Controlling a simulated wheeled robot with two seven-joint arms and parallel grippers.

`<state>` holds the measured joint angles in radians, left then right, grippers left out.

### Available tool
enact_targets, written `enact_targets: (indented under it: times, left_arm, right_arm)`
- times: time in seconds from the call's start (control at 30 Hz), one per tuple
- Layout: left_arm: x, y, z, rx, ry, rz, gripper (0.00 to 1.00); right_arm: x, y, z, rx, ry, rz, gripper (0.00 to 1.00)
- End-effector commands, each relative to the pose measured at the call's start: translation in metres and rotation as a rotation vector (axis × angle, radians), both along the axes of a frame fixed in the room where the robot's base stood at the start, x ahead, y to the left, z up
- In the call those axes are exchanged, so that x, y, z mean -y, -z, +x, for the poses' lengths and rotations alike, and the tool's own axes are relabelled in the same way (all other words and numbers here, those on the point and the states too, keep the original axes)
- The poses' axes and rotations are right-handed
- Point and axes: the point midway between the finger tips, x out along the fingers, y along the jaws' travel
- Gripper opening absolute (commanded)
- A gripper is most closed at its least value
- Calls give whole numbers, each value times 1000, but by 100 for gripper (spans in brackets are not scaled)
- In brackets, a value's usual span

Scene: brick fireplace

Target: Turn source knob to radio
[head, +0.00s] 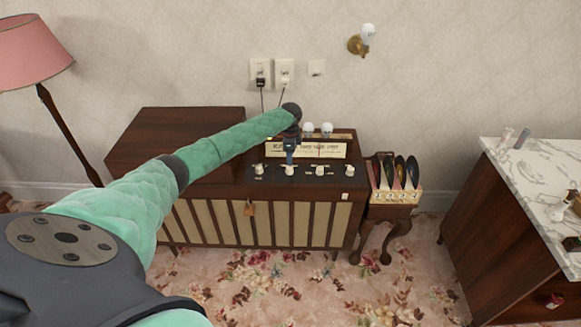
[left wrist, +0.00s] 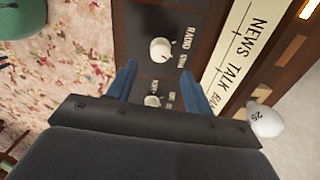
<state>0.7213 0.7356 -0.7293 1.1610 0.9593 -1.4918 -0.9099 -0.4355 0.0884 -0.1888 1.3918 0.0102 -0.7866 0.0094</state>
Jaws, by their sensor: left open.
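The radio console (head: 205,205) is a dark wood cabinet against the wall with a row of white knobs below a cream dial strip. In the left wrist view, a white knob (left wrist: 160,50) has a label reading "RADIO" beside it; the label's other word is too small to read. A second white knob (left wrist: 152,101) is nearer my gripper's palm, between the fingers. My left gripper (head: 290,156) hangs over the knob panel, also seen in the left wrist view (left wrist: 157,65). Its blue fingers are open and apart, with the "RADIO" knob just beyond their tips. My right gripper is out of view.
Two bulbs (head: 318,128) stand behind the dial strip (head: 325,150). A record rack (head: 398,196) on a small stand is right of the console. A marble-topped cabinet (head: 535,175) is at far right, a pink lamp (head: 35,50) at left. Floral carpet (head: 300,285) is clear in front.

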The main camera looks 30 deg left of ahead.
Motion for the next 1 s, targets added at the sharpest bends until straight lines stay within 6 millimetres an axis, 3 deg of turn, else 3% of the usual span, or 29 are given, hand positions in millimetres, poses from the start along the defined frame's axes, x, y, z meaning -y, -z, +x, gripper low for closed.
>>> enact_targets:
  times: [0.5, 0.87, 1.0]
  left_arm:
    - [0, 63, 0, -1, -3, 0, 51]
    - [0, 69, 0, 0, -2, 1, 51]
    - [0, 69, 0, 0, -2, 1, 26]
  right_arm:
    - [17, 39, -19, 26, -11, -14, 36]
    - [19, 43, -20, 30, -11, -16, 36]
    - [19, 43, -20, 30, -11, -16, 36]
